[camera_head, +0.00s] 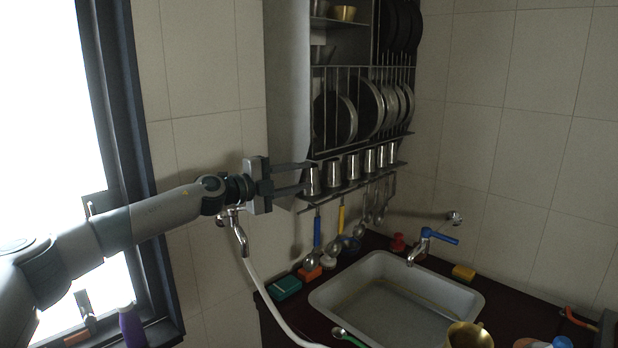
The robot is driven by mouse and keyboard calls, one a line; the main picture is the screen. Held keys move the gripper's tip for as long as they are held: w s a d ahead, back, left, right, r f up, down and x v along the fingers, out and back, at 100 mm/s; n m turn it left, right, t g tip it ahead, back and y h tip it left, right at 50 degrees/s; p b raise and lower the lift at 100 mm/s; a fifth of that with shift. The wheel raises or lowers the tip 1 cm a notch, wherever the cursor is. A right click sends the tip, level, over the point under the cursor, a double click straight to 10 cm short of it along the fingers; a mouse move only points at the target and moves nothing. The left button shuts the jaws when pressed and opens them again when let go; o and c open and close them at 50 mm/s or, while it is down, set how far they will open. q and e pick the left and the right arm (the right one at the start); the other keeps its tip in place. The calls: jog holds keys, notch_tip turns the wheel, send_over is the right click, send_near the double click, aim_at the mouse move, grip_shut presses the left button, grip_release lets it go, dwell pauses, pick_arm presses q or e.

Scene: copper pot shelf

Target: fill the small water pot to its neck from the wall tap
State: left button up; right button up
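A brass pot (468,337), which may be the small water pot, shows at the bottom edge by the front of the sink; its lower part is cut off. The wall tap (425,243) with a blue lever stands over the back of the sink (322,298). A second tap (236,232) with a white hose is on the left wall. My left gripper (306,176) is open, its two fingers apart and pointing right at the leftmost steel cup (312,184) on the rack. I cannot tell whether they touch it. My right gripper is not in view.
A wall rack (355,185) holds several steel cups, with plates above and ladles hanging below. A green box (285,287), a yellow sponge (464,273) and a red item (398,242) lie around the sink. The basin looks empty. A window is at left.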

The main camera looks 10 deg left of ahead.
pick_arm(q)
jog(key=shift+s+d+r, duration=0.1)
jog(key=shift+d+r, duration=0.2)
jog(key=shift+d, duration=0.4)
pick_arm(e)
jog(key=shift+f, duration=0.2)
pick_arm(q)
jog(key=shift+d, duration=0.15)
grip_shut()
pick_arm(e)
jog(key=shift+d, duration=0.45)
